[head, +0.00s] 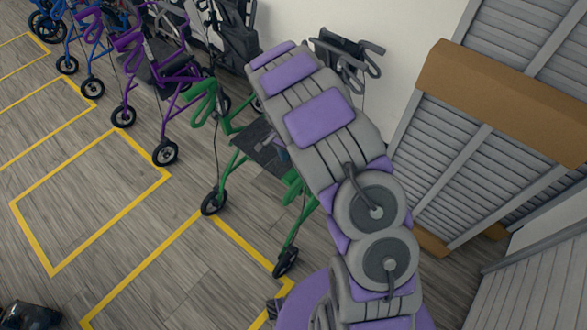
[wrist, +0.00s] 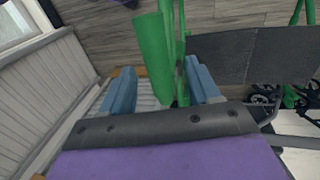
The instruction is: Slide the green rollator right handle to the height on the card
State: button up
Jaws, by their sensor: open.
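The green rollator (head: 233,170) stands by the wall in the head view, partly covered by my arm. One green handle (head: 203,101) shows at its left; the other side is hidden behind my arm. In the wrist view a thick green tube (wrist: 153,55) of the rollator rises between the blue fingers of my gripper (wrist: 162,88). The fingers are apart, one on each side of the tube, with gaps visible. The rollator's dark seat (wrist: 255,55) lies to the right. I cannot make out a height card in either view.
A purple rollator (head: 165,85) and a blue one (head: 75,30) stand to the left. A dark rollator (head: 345,55) is behind my arm. Grey slatted panels with a brown band (head: 500,95) are at right.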

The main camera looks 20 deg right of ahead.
jog(key=f, duration=0.1)
jog(key=d+f, duration=0.1)
jog(key=f, duration=0.1)
jog(key=shift+s+d+f+b, duration=0.3)
jog(key=shift+s+d, duration=0.05)
jog(key=shift+f, duration=0.3)
jog(key=shift+a, duration=0.5)
jog(key=shift+d, duration=0.35)
jog(key=c, duration=0.6)
grip_shut()
jog(key=shift+a, duration=0.1)
